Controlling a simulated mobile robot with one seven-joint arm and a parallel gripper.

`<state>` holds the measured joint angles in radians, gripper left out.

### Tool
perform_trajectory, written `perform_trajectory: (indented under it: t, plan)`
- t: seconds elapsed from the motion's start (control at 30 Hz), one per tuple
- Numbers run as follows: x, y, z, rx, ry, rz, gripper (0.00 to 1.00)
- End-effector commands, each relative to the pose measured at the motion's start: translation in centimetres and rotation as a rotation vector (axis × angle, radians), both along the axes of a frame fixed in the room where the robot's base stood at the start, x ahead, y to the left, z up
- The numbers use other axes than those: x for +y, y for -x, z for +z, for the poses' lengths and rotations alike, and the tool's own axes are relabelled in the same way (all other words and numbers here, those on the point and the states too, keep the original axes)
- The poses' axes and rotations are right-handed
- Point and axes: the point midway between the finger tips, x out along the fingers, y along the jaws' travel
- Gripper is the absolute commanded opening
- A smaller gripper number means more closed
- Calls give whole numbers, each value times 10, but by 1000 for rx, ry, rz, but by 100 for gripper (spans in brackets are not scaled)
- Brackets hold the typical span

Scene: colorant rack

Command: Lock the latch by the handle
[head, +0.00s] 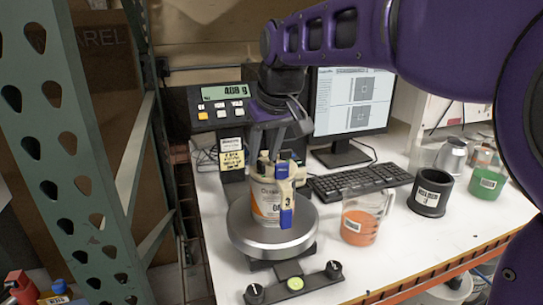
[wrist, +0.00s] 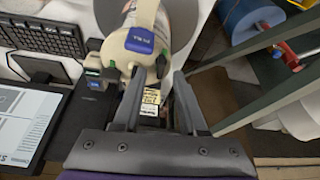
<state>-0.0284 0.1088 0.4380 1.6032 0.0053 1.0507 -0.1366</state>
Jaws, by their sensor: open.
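A can with a printed label (head: 266,200) stands upright on the round metal pan (head: 258,238) of a scale. On its near right side is a beige fitting with a blue handle (head: 286,210), which hangs down; I take this for the latch, and whether it is locked I cannot tell. In the wrist view the blue piece (wrist: 140,40) shows on the beige part beyond my fingertips. My gripper (head: 278,140) is open above the can, its fingers pointing down. In the wrist view my gripper (wrist: 158,80) has a gap between its fingers and holds nothing.
Behind the can are the scale's display (head: 222,103), a keyboard (head: 360,180) and a monitor (head: 350,100). To the right stand a clear jug of orange liquid (head: 362,222), a black cup (head: 430,195) and a green container (head: 487,185). A green metal post (head: 65,130) rises at left.

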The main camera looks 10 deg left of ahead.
Motion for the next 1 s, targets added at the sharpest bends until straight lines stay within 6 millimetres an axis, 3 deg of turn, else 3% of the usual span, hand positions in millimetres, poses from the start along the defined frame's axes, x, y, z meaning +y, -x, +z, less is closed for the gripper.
perform_trajectory:
  t: [0.3, 0.5, 1.0]
  plan:
    - [-14, 21, 65, -4, -2, -1, 41]
    - [-20, 30, 88, -3, -1, -1, 41]
    - [-22, 31, 91, -3, -7, -9, 41]
